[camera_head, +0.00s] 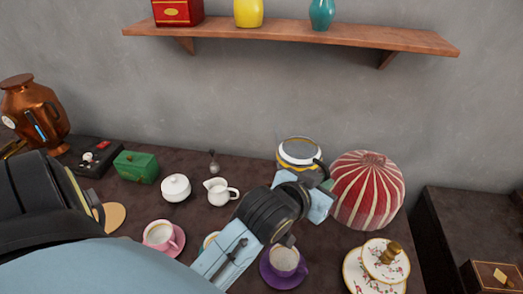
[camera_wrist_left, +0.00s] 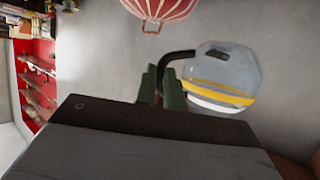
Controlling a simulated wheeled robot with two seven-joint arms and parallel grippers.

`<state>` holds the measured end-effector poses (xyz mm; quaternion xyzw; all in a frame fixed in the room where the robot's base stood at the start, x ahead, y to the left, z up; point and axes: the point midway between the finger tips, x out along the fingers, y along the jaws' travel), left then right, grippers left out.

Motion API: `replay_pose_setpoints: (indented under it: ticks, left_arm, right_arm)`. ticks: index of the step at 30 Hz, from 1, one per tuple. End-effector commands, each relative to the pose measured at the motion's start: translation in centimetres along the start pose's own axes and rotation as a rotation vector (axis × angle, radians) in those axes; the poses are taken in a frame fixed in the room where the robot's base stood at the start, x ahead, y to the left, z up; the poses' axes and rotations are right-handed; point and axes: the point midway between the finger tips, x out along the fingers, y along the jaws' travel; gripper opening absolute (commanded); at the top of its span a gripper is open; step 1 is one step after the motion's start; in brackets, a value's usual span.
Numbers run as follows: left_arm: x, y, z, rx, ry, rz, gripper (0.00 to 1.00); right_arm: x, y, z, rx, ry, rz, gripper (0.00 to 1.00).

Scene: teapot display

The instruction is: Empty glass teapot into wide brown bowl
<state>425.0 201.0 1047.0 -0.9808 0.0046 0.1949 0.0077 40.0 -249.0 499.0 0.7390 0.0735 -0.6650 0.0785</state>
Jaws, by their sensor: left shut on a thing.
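The glass teapot (camera_head: 298,152) is raised above the back of the dark table in the head view, with a yellow band and a white band. In the wrist view the clear glass teapot (camera_wrist_left: 222,72) shows its black handle at left, close to the green fingers. My left gripper (camera_head: 325,182) is shut on the teapot's handle; its fingers (camera_wrist_left: 160,86) also show in the wrist view. I cannot tell the teapot's exact tilt or whether it holds liquid. I cannot make out a wide brown bowl; my arm covers part of the table. My right gripper is not in view.
A red-and-cream striped balloon-like object (camera_head: 367,190) is close right of the gripper. A white creamer (camera_head: 220,191), a white sugar pot (camera_head: 175,188), a pink cup (camera_head: 159,235), a purple saucer (camera_head: 270,278) and a floral lidded dish (camera_head: 384,259) crowd the table. A shelf (camera_head: 290,37) hangs above.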

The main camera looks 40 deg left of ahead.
Motion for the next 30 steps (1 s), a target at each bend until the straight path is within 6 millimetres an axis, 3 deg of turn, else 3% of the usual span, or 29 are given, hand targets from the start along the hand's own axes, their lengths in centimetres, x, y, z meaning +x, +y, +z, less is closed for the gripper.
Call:
replay_pose_setpoints:
  ticks: [5, 9, 18, 24, 30]
  left_arm:
    - [1.6, 2.1, 2.3, 0.021, -0.012, 0.047, 0.0]
    - [2.5, 4.4, 6.0, 0.035, -0.016, 0.087, 0.0]
    - [1.4, 8.5, 13.2, 0.042, -0.004, 0.111, 0.0]
    - [0.6, 9.6, 15.1, 0.041, 0.004, 0.107, 0.0]
    - [0.6, 9.7, 15.3, 0.043, 0.007, 0.106, 0.0]
  right_arm:
    - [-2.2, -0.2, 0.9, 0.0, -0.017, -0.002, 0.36]
    - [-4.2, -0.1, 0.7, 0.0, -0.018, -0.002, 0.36]
    - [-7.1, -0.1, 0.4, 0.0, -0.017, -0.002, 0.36]
    - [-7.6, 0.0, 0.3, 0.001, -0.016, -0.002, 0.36]
    - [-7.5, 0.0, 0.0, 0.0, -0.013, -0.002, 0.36]
